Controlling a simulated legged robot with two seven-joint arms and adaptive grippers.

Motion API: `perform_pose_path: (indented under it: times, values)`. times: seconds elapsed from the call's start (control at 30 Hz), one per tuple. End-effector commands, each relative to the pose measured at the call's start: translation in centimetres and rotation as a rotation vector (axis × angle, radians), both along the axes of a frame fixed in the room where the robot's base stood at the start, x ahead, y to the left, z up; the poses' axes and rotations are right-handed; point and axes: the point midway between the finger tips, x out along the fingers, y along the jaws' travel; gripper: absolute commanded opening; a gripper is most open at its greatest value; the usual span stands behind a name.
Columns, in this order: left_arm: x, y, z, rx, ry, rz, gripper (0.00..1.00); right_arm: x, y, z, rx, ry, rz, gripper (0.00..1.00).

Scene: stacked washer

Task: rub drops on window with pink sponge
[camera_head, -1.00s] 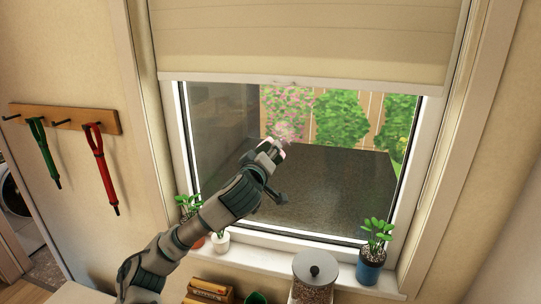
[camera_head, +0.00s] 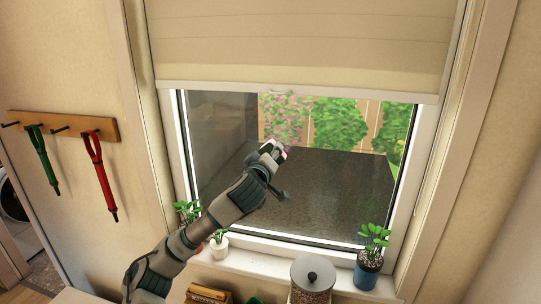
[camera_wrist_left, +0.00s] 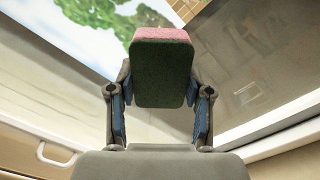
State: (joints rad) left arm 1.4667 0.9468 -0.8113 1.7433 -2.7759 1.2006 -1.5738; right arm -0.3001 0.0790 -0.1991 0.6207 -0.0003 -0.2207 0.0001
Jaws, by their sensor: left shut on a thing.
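The window (camera_head: 330,190) has a dark lower part and shows greenery behind the glass. My left gripper (camera_head: 272,150) is in front of the pane, left of its middle, and shut on the sponge. In the left wrist view, the sponge (camera_wrist_left: 162,70) has a green broad face and a pink layer along its top, and sits between the two fingers of the gripper (camera_wrist_left: 160,90). In the head view, only a small pink bit of it shows at the fingertips. I cannot tell whether it touches the glass. I cannot make out separate drops. My right gripper is not in view.
A blind (camera_head: 300,50) covers the window's upper part. On the sill stand a blue potted plant (camera_head: 368,270) at right and a white potted plant (camera_head: 219,247) at left. A lidded jar (camera_head: 312,283) stands below. Red (camera_head: 103,185) and green (camera_head: 44,165) tools hang left.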

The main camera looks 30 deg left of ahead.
Motion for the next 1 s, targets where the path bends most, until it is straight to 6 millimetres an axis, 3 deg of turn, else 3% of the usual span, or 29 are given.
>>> perform_pose_path:
  times: [1.0]
  values:
    - [1.7,0.5,0.1,0.0,0.0,0.0,0.22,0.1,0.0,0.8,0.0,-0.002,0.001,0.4]
